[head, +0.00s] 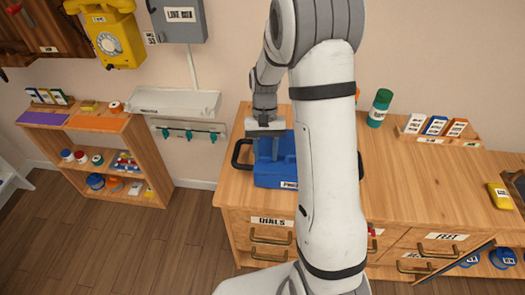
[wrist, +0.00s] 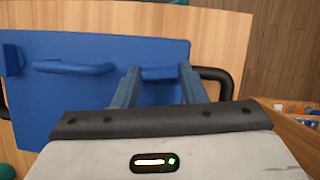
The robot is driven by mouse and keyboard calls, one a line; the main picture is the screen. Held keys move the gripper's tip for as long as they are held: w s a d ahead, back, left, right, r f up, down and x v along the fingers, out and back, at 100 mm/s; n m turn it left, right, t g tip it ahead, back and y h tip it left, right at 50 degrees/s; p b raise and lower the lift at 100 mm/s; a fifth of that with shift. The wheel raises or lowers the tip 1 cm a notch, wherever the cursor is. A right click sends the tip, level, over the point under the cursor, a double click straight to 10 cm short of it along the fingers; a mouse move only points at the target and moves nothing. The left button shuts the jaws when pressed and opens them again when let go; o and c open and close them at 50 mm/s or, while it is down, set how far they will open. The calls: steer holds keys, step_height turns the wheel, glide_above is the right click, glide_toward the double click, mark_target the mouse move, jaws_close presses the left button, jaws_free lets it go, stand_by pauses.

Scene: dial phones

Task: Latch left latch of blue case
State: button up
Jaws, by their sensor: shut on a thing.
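The blue case (head: 275,174) sits on the wooden cabinet top in the head view, partly hidden by my arm. In the wrist view the blue case (wrist: 95,98) fills the left and middle. A raised blue bar, its handle by the look of it (wrist: 73,67), is on its face. A small blue latch (wrist: 160,73) lies between my fingers near the case's right edge there, the left side in the head view. My gripper (wrist: 158,75) is shut on this latch; it also shows over the case in the head view (head: 264,150). Whether the latch is fastened I cannot tell.
A black handle (head: 241,153) stands beside the case, close to my fingers in the wrist view (wrist: 216,82). A low shelf (head: 105,155) is at left. The cabinet top right of my arm is mostly clear.

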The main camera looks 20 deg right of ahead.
mark_target(267, 153)
steer(key=shift+m+y, duration=0.4)
steer(key=shift+m, duration=0.5)
steer(key=o, duration=1)
steer(key=shift+w+r, duration=0.1)
steer(key=shift+r, duration=0.1)
steer(key=v, duration=0.7)
steer(key=shift+r+b, duration=0.15)
steer(key=shift+b, duration=0.15)
